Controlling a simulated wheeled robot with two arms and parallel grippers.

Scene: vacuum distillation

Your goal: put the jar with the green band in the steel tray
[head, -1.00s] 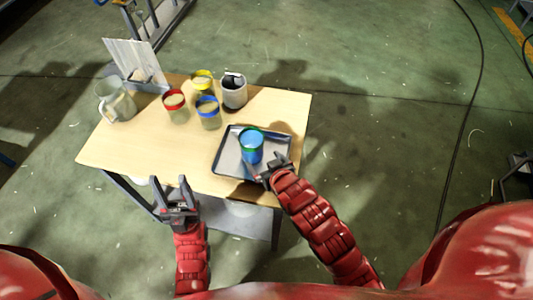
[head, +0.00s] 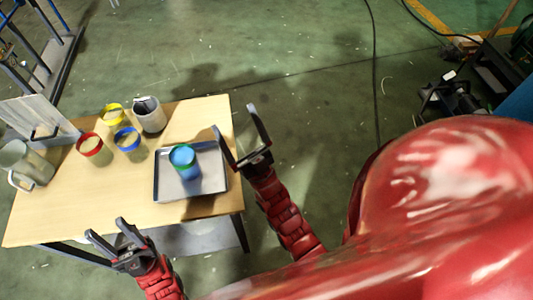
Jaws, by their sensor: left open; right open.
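The jar with the green band (head: 184,162) holds something blue and stands upright in the steel tray (head: 164,188), near its middle. The tray lies at the right end of the wooden table. My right gripper (head: 236,143) is open and empty, just right of the tray and apart from the jar. My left gripper (head: 107,235) is open and empty at the table's front edge, to the left of the tray.
Jars with a red band (head: 90,146), a blue band (head: 128,140) and a yellow band (head: 112,115) stand on the table (head: 60,207). A grey-white container (head: 150,116), a clear pitcher (head: 26,166) and a rack (head: 38,120) stand near them. The table's front left is clear.

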